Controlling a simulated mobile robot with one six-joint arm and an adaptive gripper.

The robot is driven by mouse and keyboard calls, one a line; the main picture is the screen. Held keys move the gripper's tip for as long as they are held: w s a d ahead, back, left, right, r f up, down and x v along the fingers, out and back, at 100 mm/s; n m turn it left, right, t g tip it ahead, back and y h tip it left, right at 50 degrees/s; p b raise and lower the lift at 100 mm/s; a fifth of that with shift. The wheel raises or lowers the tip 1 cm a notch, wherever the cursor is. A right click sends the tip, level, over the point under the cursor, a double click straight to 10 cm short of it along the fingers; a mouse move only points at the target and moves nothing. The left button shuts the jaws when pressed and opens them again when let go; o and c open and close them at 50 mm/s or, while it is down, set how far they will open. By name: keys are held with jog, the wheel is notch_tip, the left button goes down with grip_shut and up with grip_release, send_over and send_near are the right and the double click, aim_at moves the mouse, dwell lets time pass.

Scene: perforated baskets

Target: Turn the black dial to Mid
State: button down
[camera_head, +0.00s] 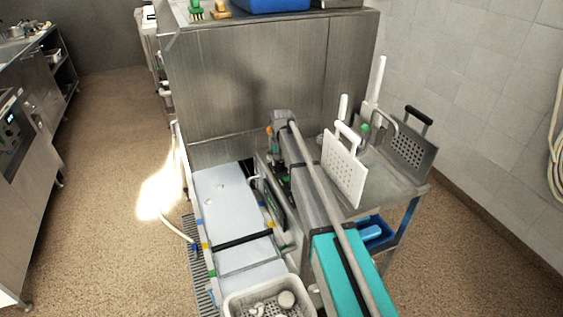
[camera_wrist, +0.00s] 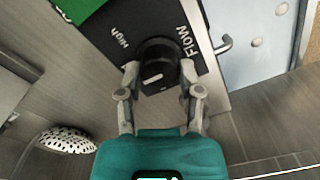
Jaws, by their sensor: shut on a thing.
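The black dial (camera_wrist: 158,55) sits on a dark panel (camera_wrist: 150,20) in the wrist view. The panel carries the words "High" and "Flow"; I can read no "Mid" there. A short white mark shows on the dial's near face, toward the bottom of the picture. My gripper (camera_wrist: 159,72) has one grey finger on each side of the dial and is shut on it. The fingertips cover parts of the dial's sides. In the head view my arm blocks the area around the dial, and I cannot make the dial out.
A white perforated basket (camera_wrist: 66,140) is at lower left in the wrist view.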

jog(key=shift+w, duration=0.2)
jog(key=shift+c, duration=1.6)
grip_release()
jog(key=shift+o, duration=0.3)
jog(key=shift+s, duration=0.1)
jog(key=shift+r, duration=0.1)
